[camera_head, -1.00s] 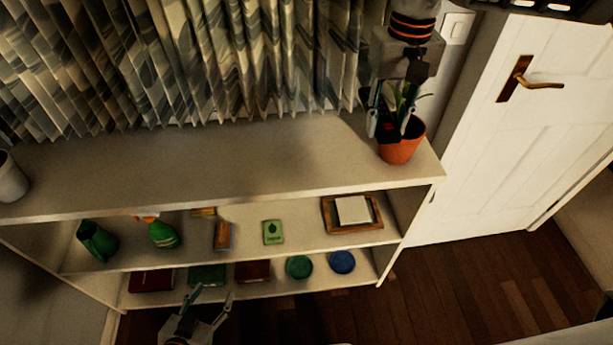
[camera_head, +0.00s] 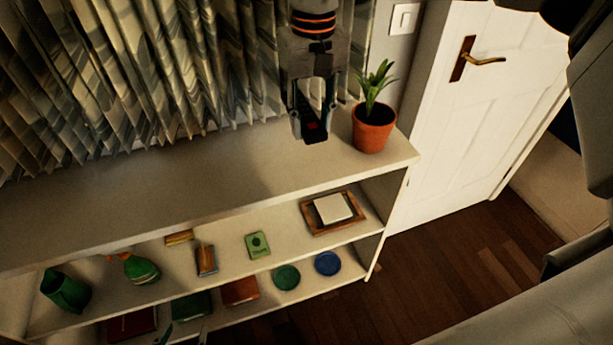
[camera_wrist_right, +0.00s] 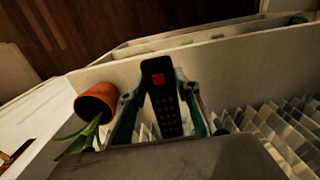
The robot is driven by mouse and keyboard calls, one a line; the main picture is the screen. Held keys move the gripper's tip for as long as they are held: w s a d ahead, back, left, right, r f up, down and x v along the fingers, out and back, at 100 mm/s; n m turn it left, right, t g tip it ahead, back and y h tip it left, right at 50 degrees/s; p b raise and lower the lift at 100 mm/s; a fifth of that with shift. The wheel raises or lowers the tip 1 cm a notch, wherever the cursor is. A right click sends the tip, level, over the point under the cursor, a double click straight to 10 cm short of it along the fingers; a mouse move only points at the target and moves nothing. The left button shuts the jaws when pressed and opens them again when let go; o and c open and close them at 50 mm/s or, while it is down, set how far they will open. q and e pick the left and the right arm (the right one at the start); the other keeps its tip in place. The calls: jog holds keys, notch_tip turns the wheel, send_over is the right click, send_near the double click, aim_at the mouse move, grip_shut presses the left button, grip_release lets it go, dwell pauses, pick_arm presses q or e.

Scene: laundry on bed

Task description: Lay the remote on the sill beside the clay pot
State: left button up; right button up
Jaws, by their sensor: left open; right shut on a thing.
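The terracotta clay pot (camera_head: 374,128) with a spiky green plant stands upright at the right end of the pale sill (camera_head: 215,180); the pot also shows in the right wrist view (camera_wrist_right: 96,104). My right gripper (camera_head: 312,118) is shut on the black remote (camera_head: 316,134), just left of the pot and apart from it. In the right wrist view the remote (camera_wrist_right: 161,98), with its red button and keys, lies between the fingers. I cannot tell whether the remote touches the sill. Only the fingertips of my open left gripper (camera_head: 185,335) show at the bottom edge.
Pleated curtains (camera_head: 130,80) hang behind the sill. The sill left of the remote is clear. Shelves below hold a green vase (camera_head: 65,290), books, a wooden tray (camera_head: 308,220) and two round dishes. A white door (camera_head: 480,110) is at the right.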

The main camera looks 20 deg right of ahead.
send_over(310, 187)
notch_tip(310, 187, down, 11)
pick_arm(q)
jog(key=shift+f, duration=0.55)
pick_arm(e)
jog(key=shift+f, duration=2.4)
pick_arm(q)
jog(key=shift+s+b, duration=0.1)
jog(key=shift+b, duration=0.2)
pick_arm(e)
jog(key=shift+f, duration=0.1)
jog(key=o, duration=1.1)
jog(key=shift+o, duration=0.2)
pick_arm(q)
jog(key=shift+r, duration=0.15)
pick_arm(e)
notch_tip(310, 187, up, 12)
jog(key=shift+r, duration=0.1)
